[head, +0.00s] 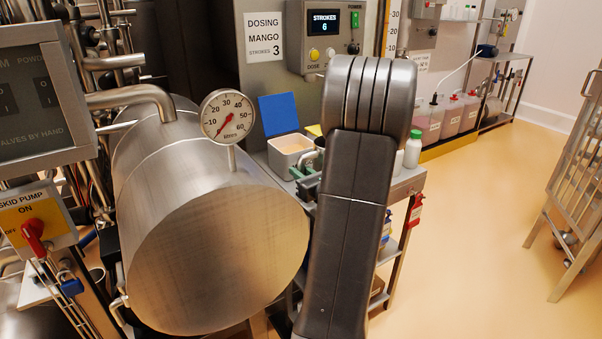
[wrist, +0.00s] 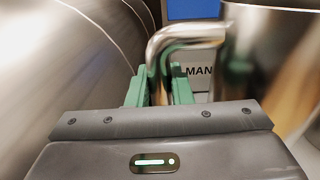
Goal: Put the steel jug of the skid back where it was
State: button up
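The steel jug (wrist: 262,65) fills the right of the wrist view, with its bent handle (wrist: 178,35) reaching left. My gripper (wrist: 160,85) has its green fingers on either side of the handle's upright part, close against it. It looks shut on the handle. In the head view the green fingers of my gripper (head: 304,182) show beside the bench, left of my arm. My arm hides most or all of the jug there. I cannot tell whether the jug's base touches a surface.
A large steel drum (head: 215,255) with a dial gauge (head: 228,116) stands close left of my gripper. A white tub (head: 290,146) and a blue panel (head: 279,114) are behind it. A white bottle (head: 412,150) stands on the bench right of my arm.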

jog(key=o, duration=0.4)
jog(key=shift+o, duration=0.2)
jog(key=shift+r, duration=0.1)
jog(key=shift+r+p, duration=0.15)
jog(key=shift+p, duration=0.15)
jog(key=v, duration=1.2)
